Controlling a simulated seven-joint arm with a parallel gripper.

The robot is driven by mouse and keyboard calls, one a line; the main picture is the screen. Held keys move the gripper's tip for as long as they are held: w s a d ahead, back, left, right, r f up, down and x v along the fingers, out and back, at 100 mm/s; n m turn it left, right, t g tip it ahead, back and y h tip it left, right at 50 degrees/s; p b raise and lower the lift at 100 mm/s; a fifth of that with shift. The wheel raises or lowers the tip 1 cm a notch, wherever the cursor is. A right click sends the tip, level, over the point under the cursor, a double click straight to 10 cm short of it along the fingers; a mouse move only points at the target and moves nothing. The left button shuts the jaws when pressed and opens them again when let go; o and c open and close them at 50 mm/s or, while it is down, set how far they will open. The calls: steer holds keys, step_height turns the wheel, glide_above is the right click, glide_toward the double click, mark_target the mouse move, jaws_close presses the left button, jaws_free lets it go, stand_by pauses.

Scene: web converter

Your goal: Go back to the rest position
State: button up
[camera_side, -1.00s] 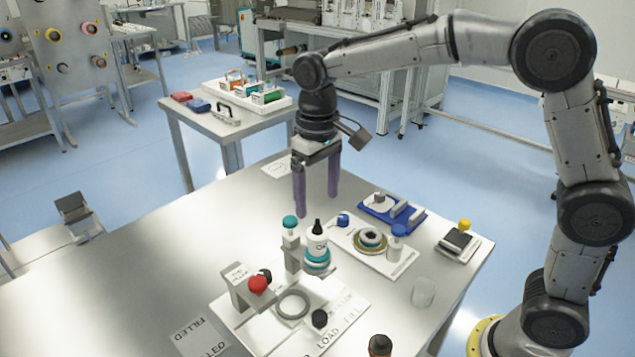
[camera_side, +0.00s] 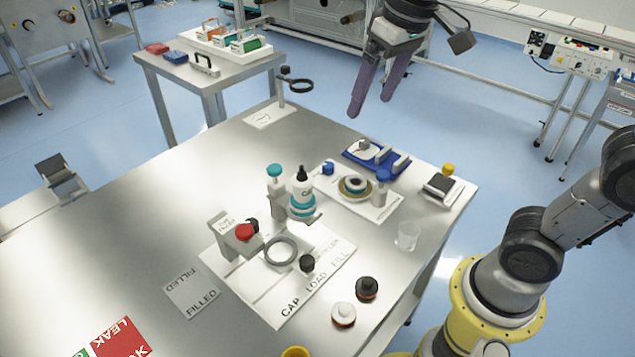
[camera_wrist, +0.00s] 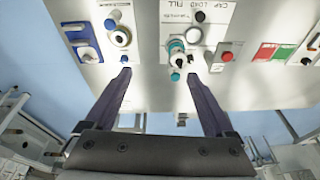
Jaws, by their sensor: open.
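My gripper (camera_side: 372,92) is open and empty, with its two purple fingers pointing down. In the side view it hangs in the air above the table's far right edge, apart from everything on the table. In the wrist view my gripper (camera_wrist: 160,90) also shows its fingers spread with nothing between them. The upper part of my arm is cut off by the top of the side view.
A white bottle (camera_side: 303,190) stands in a teal ring on the fill plate (camera_side: 330,243). A stand with a black ring (camera_side: 297,85) rises at the far table edge. A blue tray (camera_side: 372,157) lies below the gripper. The table's left is mostly bare.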

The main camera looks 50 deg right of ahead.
steer(key=s+d+f+t, duration=0.2)
steer(key=s+f, duration=0.6)
steer(key=s, duration=0.5)
steer(key=shift+s+d+f+n+t, duration=0.15)
steer(key=shift+d+f+n+t, duration=0.15)
steer(key=shift+d+n, duration=0.1)
